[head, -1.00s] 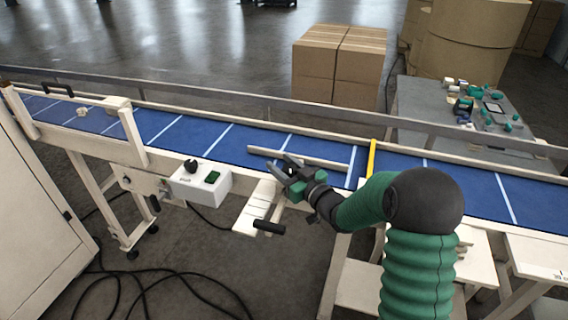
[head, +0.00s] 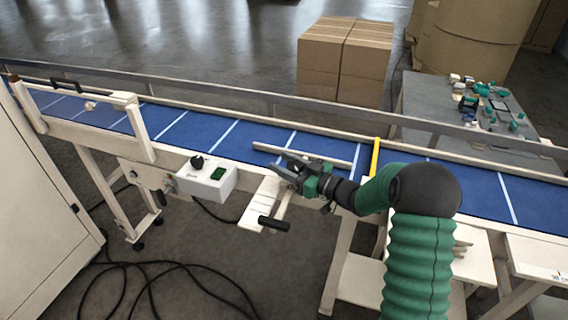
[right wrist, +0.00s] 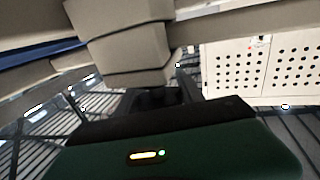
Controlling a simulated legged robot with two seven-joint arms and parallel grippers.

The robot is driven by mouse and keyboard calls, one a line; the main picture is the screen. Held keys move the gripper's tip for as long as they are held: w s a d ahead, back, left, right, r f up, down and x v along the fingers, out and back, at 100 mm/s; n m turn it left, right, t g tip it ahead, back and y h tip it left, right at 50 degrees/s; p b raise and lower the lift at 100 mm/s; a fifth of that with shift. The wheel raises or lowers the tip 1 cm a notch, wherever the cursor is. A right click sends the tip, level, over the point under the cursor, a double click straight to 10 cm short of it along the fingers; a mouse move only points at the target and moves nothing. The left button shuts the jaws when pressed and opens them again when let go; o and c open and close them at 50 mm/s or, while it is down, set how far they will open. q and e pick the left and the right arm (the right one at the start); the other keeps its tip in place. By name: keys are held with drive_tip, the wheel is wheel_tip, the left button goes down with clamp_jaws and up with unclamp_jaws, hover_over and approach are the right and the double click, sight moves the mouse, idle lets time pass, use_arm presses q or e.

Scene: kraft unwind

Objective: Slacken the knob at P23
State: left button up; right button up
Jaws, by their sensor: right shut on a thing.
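My right gripper (head: 280,166), green and dark grey, reaches in from the right at the near edge of the blue conveyor (head: 240,136). No P23 label is readable. In the right wrist view, the dark jaws (right wrist: 160,98) are just below a beige stepped block (right wrist: 122,45); what they grip cannot be made out. My left gripper is not in view.
A white control box (head: 203,182) with a black dial and green switch is left of the gripper. A pale guide bar (head: 325,160) lies over the belt behind it. A yellow strip (head: 375,157) crosses the belt to the right. Cables lie on the floor.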

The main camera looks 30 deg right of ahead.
drive_tip(key=o, duration=1.4)
drive_tip(key=shift+d+f, duration=0.1)
drive_tip(key=shift+f, duration=0.05)
drive_tip(key=shift+s, duration=0.1)
drive_tip(key=v, duration=0.7)
drive_tip(key=shift+s+d+f+b, duration=0.1)
drive_tip(key=shift+d+b, duration=0.1)
drive_tip(key=shift+b, duration=0.2)
